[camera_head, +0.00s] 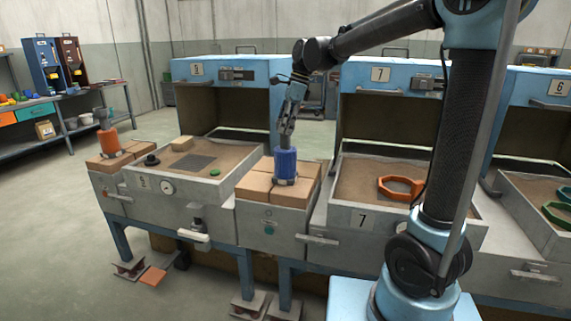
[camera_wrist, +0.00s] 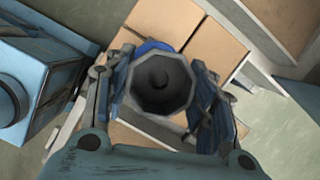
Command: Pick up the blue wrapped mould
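The fingers stand apart on either side of the cup and look open. Whether they touch it is hard to tell.
An orange wrapped mould (camera_head: 109,142) stands on bricks at the left. A sand tray (camera_head: 150,182) holds small items beside the blue mould. An orange ring (camera_head: 400,187) lies in the station 7 tray. Blue raised hoods (camera_head: 225,70) stand behind the trays.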

